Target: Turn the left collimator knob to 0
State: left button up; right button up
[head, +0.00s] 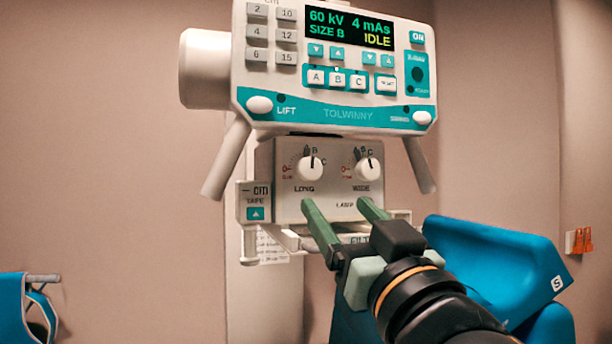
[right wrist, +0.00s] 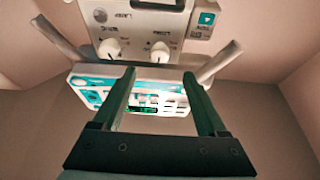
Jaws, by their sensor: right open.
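The left collimator knob (head: 311,169) is a round white dial marked LONG on the grey collimator box (head: 290,205). My right gripper (head: 336,205) is open and empty. Its green fingers point up toward the box, below the two knobs and apart from the left one. In the right wrist view, the picture is upside down; the left knob (right wrist: 160,53) shows beyond and between the fingertips (right wrist: 159,75). My left gripper is not in view.
A second white knob (head: 368,169) sits to the right on the same box. Above is the console (head: 345,113) with its display reading IDLE, and two handles (head: 226,160) slant down beside the box. A tape unit (head: 254,202) is at the left. A blue padded piece (head: 500,270) stands right.

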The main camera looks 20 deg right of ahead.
aim_at(311, 173)
jog(key=p+x, duration=0.3)
jog(key=x, duration=0.7)
jog(key=shift+r, duration=0.2)
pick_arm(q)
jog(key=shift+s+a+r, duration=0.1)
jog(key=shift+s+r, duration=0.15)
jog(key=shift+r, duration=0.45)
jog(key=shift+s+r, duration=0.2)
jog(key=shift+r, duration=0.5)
pick_arm(e)
jog(key=shift+w+r, duration=0.15)
jog(key=shift+w, duration=0.5)
jog(key=shift+c, duration=0.2)
grip_shut()
